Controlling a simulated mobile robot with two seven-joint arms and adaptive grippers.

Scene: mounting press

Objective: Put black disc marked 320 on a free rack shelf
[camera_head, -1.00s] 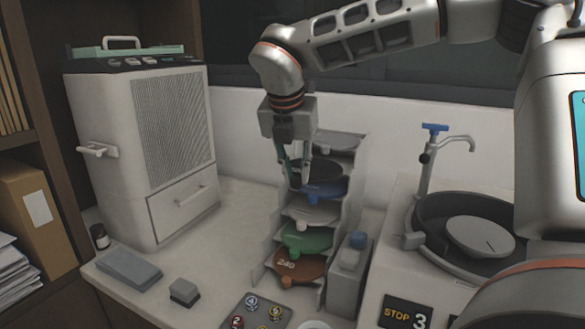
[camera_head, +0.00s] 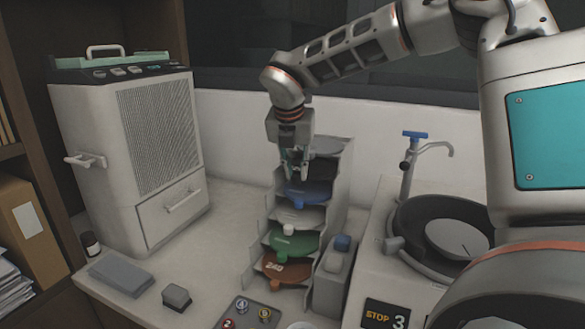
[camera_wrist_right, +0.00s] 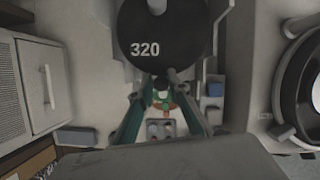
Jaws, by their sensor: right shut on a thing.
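The black disc marked 320 (camera_wrist_right: 165,38) fills the top middle of the right wrist view, its number facing the camera. In the head view it is a dark shape (camera_head: 322,170) at the rack's second level, partly behind my right gripper (camera_head: 296,174). My right gripper is shut on the disc's near side; its fingertips also show in the right wrist view (camera_wrist_right: 162,90). The rack (camera_head: 343,190) has stepped shelves. A grey disc (camera_head: 328,146) is at the top; blue (camera_head: 308,194), pale grey (camera_head: 298,215), green (camera_head: 292,242) and brown 240 (camera_head: 284,268) discs sit lower. My left gripper is out of view.
A tall white cabinet unit (camera_head: 150,150) stands left of the rack. A grey holder (camera_head: 333,280) with a blue-topped item is right of the rack's foot. A round black basin (camera_head: 425,215) is further right. A token tray (camera_head: 245,310) lies in front; the left counter is mostly clear.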

